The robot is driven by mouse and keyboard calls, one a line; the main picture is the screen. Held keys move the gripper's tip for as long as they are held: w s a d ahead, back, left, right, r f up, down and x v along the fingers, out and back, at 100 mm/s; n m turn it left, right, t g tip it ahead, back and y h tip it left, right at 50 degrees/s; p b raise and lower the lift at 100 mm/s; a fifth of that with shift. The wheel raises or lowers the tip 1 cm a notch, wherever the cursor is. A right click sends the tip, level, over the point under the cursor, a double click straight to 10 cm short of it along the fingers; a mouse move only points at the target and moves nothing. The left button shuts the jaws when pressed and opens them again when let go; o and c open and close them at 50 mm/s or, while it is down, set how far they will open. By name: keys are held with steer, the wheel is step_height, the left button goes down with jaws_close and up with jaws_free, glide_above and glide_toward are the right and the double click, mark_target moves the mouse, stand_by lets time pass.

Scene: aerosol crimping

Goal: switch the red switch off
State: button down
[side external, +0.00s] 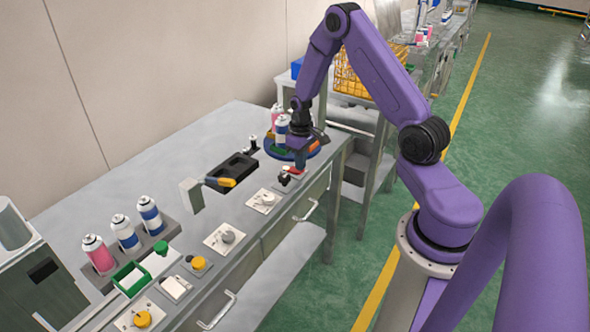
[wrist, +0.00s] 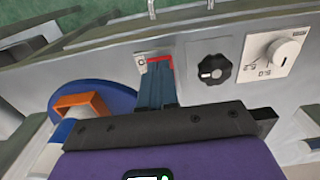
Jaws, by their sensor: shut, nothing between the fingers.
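The red switch (wrist: 160,59) shows in the wrist view on a pale plate (wrist: 141,60) near the bench's front edge. The fingers partly cover it, and its lever position cannot be made out. My gripper (wrist: 159,70) is shut and empty, its fingertips right at the switch; whether they touch it I cannot tell.
A black knob (wrist: 212,70) sits just right of the switch in the wrist view, then a white dial plate (wrist: 264,60). A blue round tray (side external: 276,154) with cans and an orange part (side external: 313,147) stands close behind my gripper. A black tray (side external: 236,166) lies farther left.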

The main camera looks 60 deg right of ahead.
steer(key=shift+f, duration=0.55)
stand_by(0.4)
step_height(320, 180, up, 11)
steer(key=shift+f, duration=0.2)
stand_by(1.2)
